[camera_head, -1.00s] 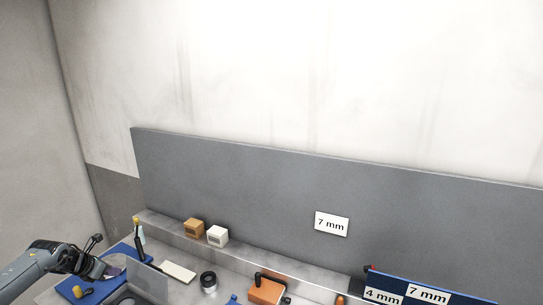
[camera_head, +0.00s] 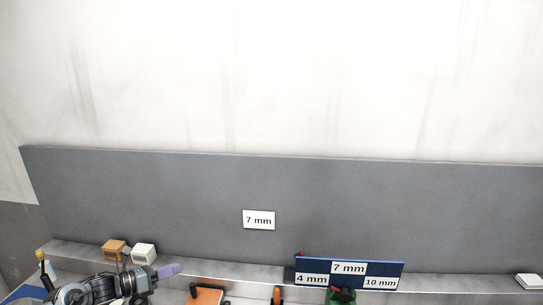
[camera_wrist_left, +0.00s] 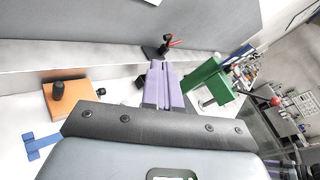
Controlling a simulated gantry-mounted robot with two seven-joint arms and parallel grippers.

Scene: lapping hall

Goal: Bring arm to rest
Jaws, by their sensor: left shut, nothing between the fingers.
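My left gripper (camera_head: 168,270) comes in at the lower left of the head view, over the bench near the back ledge. Its purple fingers are closed together, with nothing between them. In the left wrist view the closed purple fingers (camera_wrist_left: 163,82) point towards the grey back panel, between an orange block (camera_wrist_left: 75,100) and a green device (camera_wrist_left: 206,82). They hold nothing, and I cannot tell how high they are above the bench. My right gripper is in neither current view.
A brown block (camera_head: 113,250) and a white block (camera_head: 144,254) stand on the ledge left of the gripper. A blue label board (camera_head: 292,276) stands to the right. A blue piece (camera_wrist_left: 40,143) lies near the orange block. The grey panel (camera_head: 330,205) closes off the back.

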